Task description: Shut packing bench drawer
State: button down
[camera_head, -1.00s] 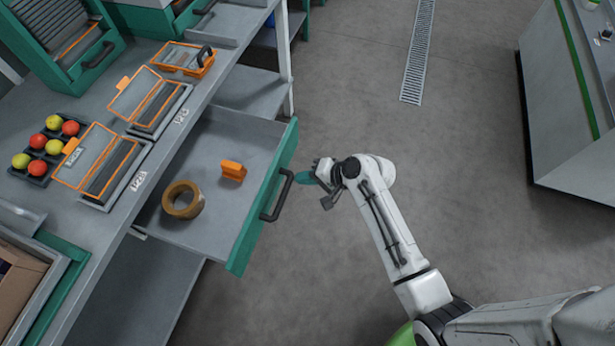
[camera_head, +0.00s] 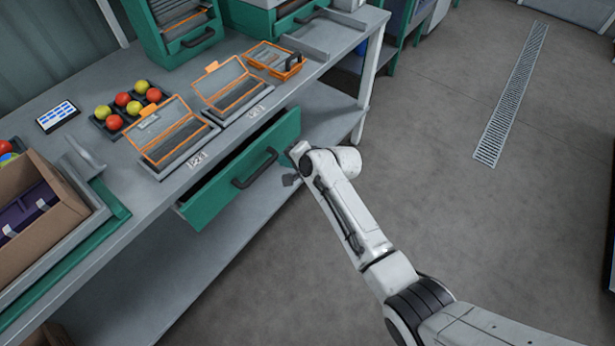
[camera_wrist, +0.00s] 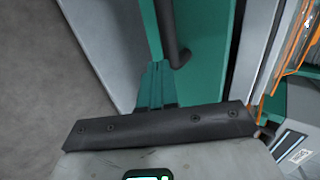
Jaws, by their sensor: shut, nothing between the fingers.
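The packing bench drawer has a green front (camera_head: 225,190) with a dark bar handle (camera_head: 257,168). In the wrist view the fingertips are at the green drawer front (camera_wrist: 205,45), beside the handle (camera_wrist: 174,40). I cannot tell whether they touch it. In the head view my wrist is at the right end of the drawer front and hides the fingers.
On the benchtop (camera_head: 80,165) are a tray of red and yellow tomatoes (camera_head: 125,103), orange-framed lidded boxes (camera_head: 172,130) and a cardboard box (camera_head: 38,215). A lower shelf (camera_head: 215,255) runs under the drawer. The floor (camera_head: 470,240) to the right is clear.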

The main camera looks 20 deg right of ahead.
aim_at(267, 150)
jog(key=w+a+b, duration=0.1)
jog(key=w, duration=0.1)
jog(key=w+a, duration=0.1)
jog(key=w, duration=0.1)
jog(key=shift+a+f+b, duration=0.1)
jog(key=shift+a+b, duration=0.05)
jog(key=shift+b, duration=0.2)
jog(key=shift+w+a+r, duration=0.1)
jog(key=shift+w+r, duration=0.05)
jog(key=shift+r, duration=0.05)
jog(key=shift+w+r, duration=0.1)
